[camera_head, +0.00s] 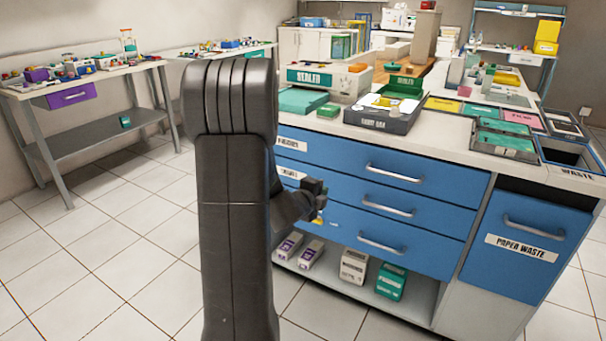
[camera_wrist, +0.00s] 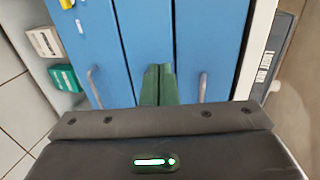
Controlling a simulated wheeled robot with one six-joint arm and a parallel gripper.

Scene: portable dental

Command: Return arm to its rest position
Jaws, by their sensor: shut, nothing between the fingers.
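My gripper shows in the wrist view (camera_wrist: 157,84) with its two green-tinted fingers together and nothing between them. It points at the blue drawer fronts (camera_wrist: 200,40). In the head view my dark arm stands upright in front of the cabinet, and a dark part of its wrist sticks out to the right of the column. The fingertips are hard to make out there. The blue drawer unit (camera_head: 375,190) has several drawers with metal handles, all shut. I cannot tell how far the fingers are from the drawer fronts.
The cabinet's worktop (camera_head: 430,135) holds trays and boxes. A lower shelf (camera_head: 335,285) carries small boxes. A blue paper waste drawer (camera_head: 528,240) is at the right. A side table (camera_head: 80,80) stands at the left. White floor tiles (camera_head: 110,250) are clear.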

